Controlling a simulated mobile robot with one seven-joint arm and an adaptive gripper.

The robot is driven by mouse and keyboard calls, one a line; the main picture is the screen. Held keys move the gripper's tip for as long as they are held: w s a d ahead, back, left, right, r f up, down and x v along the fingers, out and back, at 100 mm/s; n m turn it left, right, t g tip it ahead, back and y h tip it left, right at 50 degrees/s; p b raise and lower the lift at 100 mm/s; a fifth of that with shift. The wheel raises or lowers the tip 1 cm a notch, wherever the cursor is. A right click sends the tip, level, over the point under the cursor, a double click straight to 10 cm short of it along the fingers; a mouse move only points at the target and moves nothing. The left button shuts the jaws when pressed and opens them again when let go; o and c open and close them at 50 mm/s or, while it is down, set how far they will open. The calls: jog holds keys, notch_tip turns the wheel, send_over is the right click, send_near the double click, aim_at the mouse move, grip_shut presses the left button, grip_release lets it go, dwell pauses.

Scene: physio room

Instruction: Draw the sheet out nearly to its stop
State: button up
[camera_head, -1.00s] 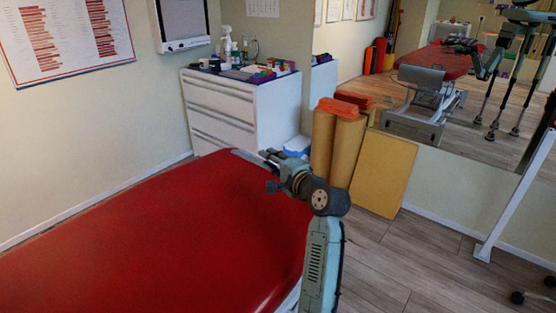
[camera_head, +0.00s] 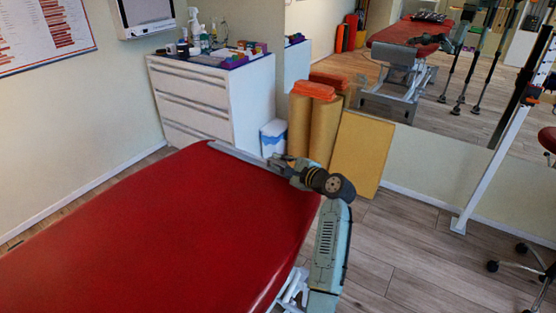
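The red padded treatment table (camera_head: 150,225) fills the lower left in the head view. A narrow grey strip (camera_head: 237,153) runs along its far end; I cannot tell whether it is the edge of the sheet or part of a holder. No drawn-out sheet shows on the red top. My gripper (camera_head: 273,161) is at the table's far right corner, beside the right end of the strip. Its fingers are small and partly hidden by my wrist, so I cannot tell whether they are open, shut or touching anything.
A white drawer cabinet (camera_head: 210,105) with bottles on top stands beyond the table. A blue-and-white bin (camera_head: 273,138), rolls (camera_head: 312,130) and a tan board (camera_head: 360,152) lean by the mirror (camera_head: 400,60). Floor (camera_head: 400,250) at right is clear up to a wheeled stool base (camera_head: 520,268).

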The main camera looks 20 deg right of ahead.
jog(key=shift+w+a+f, duration=0.2)
jog(key=shift+w, duration=0.45)
jog(key=shift+c, duration=0.5)
grip_shut()
